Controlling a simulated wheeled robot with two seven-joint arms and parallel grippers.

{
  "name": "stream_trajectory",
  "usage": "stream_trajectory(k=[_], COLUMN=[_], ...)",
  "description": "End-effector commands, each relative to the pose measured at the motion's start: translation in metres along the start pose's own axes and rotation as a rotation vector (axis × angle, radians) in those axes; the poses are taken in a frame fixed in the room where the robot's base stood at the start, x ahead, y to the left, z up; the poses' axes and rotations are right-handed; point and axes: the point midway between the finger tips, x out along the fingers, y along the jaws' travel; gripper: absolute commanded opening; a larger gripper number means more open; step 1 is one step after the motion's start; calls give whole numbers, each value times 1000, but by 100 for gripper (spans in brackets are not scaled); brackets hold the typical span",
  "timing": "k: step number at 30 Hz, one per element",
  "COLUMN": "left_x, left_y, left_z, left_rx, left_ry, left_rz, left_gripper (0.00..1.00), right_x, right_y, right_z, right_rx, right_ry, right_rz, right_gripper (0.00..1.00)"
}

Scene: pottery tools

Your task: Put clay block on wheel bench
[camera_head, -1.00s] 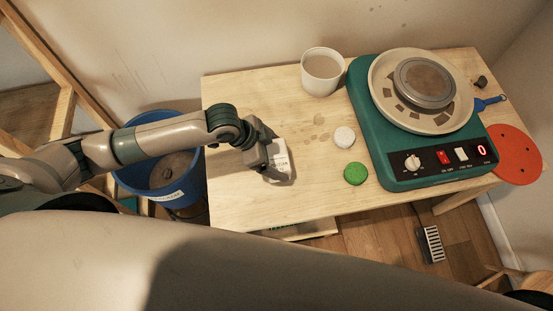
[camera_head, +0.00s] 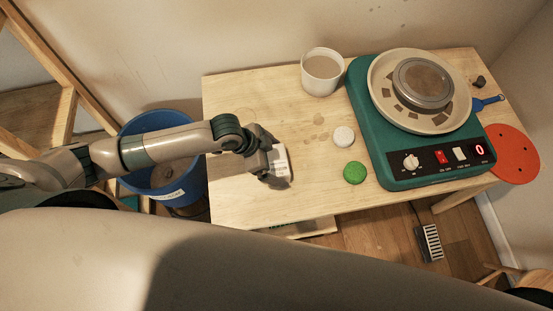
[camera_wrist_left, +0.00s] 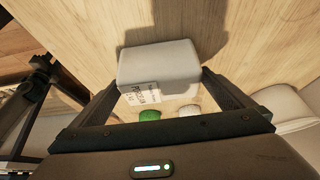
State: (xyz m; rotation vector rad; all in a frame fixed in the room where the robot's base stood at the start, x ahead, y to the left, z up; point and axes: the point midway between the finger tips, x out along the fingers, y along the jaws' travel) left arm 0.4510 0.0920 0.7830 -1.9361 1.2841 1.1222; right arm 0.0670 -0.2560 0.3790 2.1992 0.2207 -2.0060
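The clay block (camera_head: 282,158) is a pale grey-white block with a printed label. My left gripper (camera_head: 271,163) is shut on it near the front left of the wooden wheel bench (camera_head: 245,100). In the left wrist view the clay block (camera_wrist_left: 158,64) sits between the two fingers of the left gripper (camera_wrist_left: 162,80), with its label facing the camera. A dark shadow lies on the wood apart from the block, so it appears held above the bench top. The far side of the block is hidden. My right gripper is not in view.
A green pottery wheel (camera_head: 396,163) fills the bench's right part. A cup (camera_head: 322,72), a white round piece (camera_head: 344,136) and a green sponge-like disc (camera_head: 355,173) stand between. A blue bucket (camera_head: 137,125) is left of the bench. The bench's left back is clear.

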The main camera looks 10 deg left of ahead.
Motion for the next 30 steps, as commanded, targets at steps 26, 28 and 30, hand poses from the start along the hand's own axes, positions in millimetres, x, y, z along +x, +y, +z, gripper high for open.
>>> stream_trajectory(k=[26, 28, 30], left_x=[-96, -105, -112], left_y=[-1, -1, 0], left_z=[0, -1, 0], left_rx=[2, 1, 1], left_ry=[1, 1, 0], left_rz=[-3, -2, -1], left_gripper=[100, 100, 100], right_x=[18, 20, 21], right_y=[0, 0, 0], right_z=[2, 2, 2], right_rx=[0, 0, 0], right_ry=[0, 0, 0], right_rz=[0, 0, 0], right_gripper=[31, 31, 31])
